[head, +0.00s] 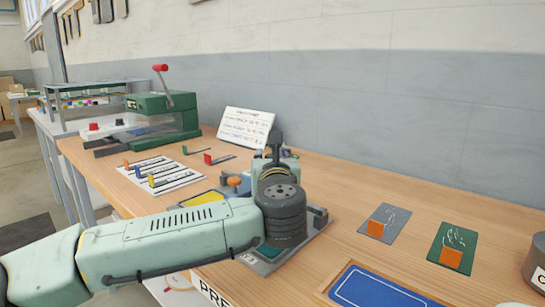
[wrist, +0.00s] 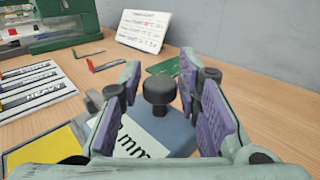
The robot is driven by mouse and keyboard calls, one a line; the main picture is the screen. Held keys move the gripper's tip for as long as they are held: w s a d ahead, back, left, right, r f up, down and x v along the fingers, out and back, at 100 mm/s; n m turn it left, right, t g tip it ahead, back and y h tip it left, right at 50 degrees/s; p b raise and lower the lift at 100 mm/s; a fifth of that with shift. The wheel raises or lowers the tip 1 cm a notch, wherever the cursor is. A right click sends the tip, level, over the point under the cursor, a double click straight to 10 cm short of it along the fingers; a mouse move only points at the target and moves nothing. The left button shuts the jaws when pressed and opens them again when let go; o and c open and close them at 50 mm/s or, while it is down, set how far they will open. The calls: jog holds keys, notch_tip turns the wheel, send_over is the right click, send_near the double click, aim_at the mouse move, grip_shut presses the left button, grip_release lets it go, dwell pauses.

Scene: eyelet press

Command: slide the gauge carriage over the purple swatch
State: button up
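The gauge carriage (wrist: 185,132) appears in the wrist view as a blue-grey block with a dark knob (wrist: 160,93) and a white label reading "mm". A yellow swatch (wrist: 45,153) lies left of the carriage, and a green patch (wrist: 164,67) lies behind the knob. I see no purple swatch.
A green lever press (head: 160,115) stands at the back left. A white board with slots and coloured handles (head: 158,175) lies before it; a written card (head: 247,128) leans behind. Grey (head: 383,222) and green (head: 451,248) cards and a blue tray (head: 372,290) lie right.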

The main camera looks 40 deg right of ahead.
jog(key=shift+o, duration=0.9)
jog(key=v, duration=1.2)
